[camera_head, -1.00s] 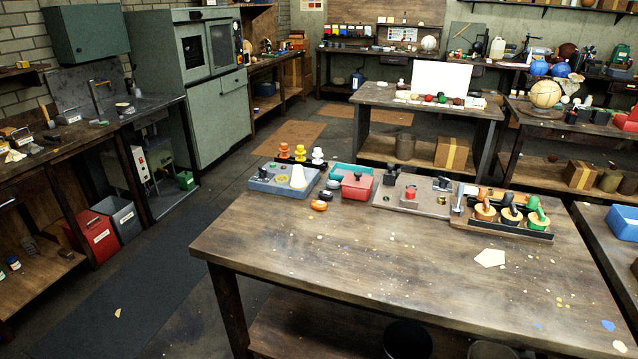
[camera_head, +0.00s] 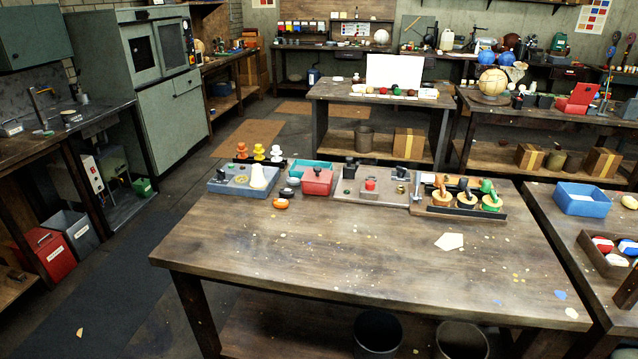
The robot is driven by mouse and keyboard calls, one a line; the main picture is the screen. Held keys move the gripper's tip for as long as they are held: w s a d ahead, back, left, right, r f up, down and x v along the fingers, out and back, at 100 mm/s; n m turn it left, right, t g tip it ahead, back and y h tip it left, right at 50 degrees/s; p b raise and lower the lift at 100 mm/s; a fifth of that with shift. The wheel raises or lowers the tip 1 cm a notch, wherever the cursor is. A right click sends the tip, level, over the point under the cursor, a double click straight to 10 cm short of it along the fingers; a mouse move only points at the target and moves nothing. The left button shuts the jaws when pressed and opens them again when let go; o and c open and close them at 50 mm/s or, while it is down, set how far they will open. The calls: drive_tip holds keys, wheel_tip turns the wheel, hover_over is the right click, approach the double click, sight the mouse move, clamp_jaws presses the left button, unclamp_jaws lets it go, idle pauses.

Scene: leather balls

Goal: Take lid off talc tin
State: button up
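I cannot make out for certain which thing is the talc tin. On the near workbench (camera_head: 330,270), a blue-grey tray (camera_head: 228,185) at the back left holds a pale cone-shaped thing (camera_head: 259,177) and small round parts. To its right stands a red box (camera_head: 316,182) with a dark knob on top, in front of a teal tray (camera_head: 309,166). My gripper is not in view.
A grey board with a red block (camera_head: 371,184) and a dark rack of round wooden-based tools (camera_head: 466,199) stand along the bench's back edge. An orange oval piece (camera_head: 281,203) and a pale pentagon scrap (camera_head: 449,241) lie on it. The front half is mostly clear.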

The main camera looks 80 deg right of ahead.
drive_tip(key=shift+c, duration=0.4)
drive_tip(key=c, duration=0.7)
